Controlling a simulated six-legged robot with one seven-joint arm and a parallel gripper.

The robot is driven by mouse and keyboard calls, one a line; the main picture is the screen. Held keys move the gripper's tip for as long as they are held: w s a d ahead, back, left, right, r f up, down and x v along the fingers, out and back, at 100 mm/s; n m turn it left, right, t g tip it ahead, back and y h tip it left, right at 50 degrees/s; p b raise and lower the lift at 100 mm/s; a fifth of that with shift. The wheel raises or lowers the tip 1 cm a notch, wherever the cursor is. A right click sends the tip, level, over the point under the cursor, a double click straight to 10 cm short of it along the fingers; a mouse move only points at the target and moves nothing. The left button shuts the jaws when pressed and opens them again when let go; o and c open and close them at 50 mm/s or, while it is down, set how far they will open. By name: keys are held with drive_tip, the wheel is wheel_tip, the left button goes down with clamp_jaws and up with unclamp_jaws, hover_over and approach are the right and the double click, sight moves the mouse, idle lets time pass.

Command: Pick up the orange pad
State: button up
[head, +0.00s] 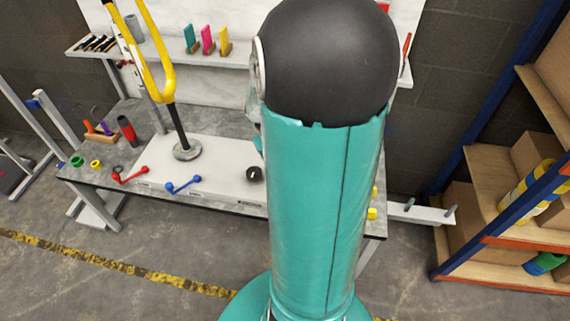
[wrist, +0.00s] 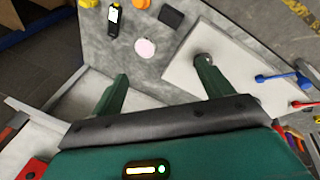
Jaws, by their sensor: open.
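No pad shows as plainly orange. The closest is a yellow-orange upright pad (head: 225,42) on the wall shelf in the head view, standing to the right of a pink pad (head: 208,40) and a teal pad (head: 191,39). The wrist view does not show these pads. My gripper (wrist: 162,88) is open in the wrist view, with its two green fingers wide apart and nothing between them. It is over the workbench. In the head view my arm hides the gripper and part of the bench and shelf.
A yellow fork-shaped stand (head: 181,130) rises from the bench left of my arm. Red (head: 130,175) and blue (head: 183,185) handles lie along the front. Shelving (head: 500,185) stands right.

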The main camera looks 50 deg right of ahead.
drive_tip(key=s+d+f+m+y, duration=0.1)
drive_tip(key=s+d+f, duration=0.25)
drive_tip(key=f, duration=0.25)
drive_tip(key=s+d+f+m+t+y, duration=0.1)
drive_tip(key=s+d+f, duration=0.25)
drive_tip(key=f, duration=0.35)
drive_tip(key=s+d+f+m+y, duration=0.1)
drive_tip(key=s+d+f, duration=0.25)
drive_tip(key=f, duration=0.65)
drive_tip(key=d+f, duration=0.1)
drive_tip(key=f, duration=0.4)
drive_tip(key=w+f, duration=0.1)
drive_tip(key=f, duration=0.3)
drive_tip(key=shift+d+f, duration=0.15)
drive_tip(key=shift+f, duration=0.15)
drive_tip(key=shift+c, duration=0.2)
drive_tip(key=c, duration=1)
